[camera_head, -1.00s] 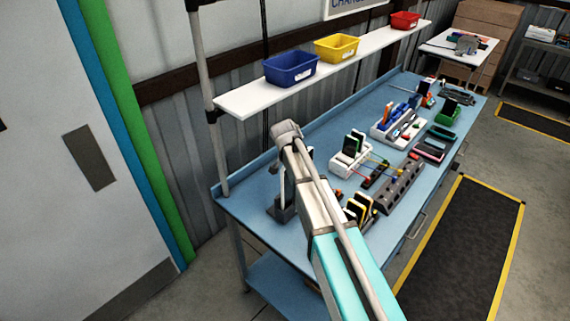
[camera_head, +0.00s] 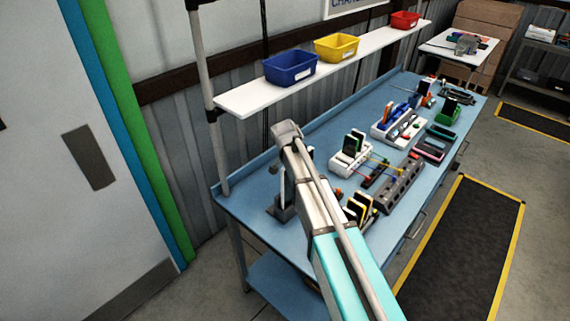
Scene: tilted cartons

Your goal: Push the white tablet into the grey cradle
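A grey cradle (camera_head: 278,212) stands on the blue bench near its left end, just left of my arm. A narrow pale upright piece (camera_head: 283,187) rises from it, likely the white tablet. It is small and partly behind my arm, so I cannot tell how deep it sits. My arm reaches up from the bottom right and bends down above the cradle. My gripper is mostly hidden behind the arm, close to the pale piece. Its fingers and any contact cannot be made out.
The blue bench (camera_head: 255,207) also holds a rack of tilted cards (camera_head: 361,207), a long grey slotted block (camera_head: 399,188) and white holders (camera_head: 347,160) right of my arm. A white shelf (camera_head: 240,101) with blue, yellow and red bins hangs behind. Bench left of the cradle is clear.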

